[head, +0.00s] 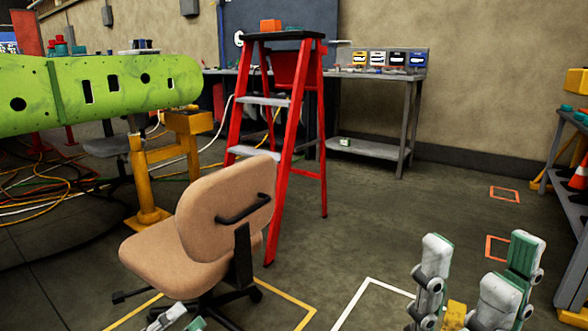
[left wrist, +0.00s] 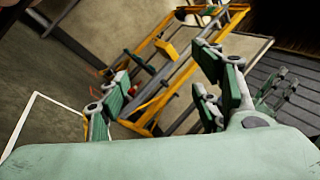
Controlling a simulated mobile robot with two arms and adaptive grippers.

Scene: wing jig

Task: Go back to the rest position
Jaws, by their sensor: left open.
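My right gripper (head: 478,265) stands at the bottom right of the head view. Its green and white fingers point up and are spread apart, with nothing between them. My left gripper (head: 176,318) shows only its fingertips at the bottom edge of the head view, in front of the chair. In the left wrist view the left gripper (left wrist: 160,88) has its fingers wide apart and nothing between them.
A tan office chair (head: 215,215) stands close in front. Behind it are a red stepladder (head: 290,180) and a green wing panel (head: 110,92) on a yellow stand (head: 143,175). A grey workbench (head: 405,110) lines the wall. Floor right of the ladder is open.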

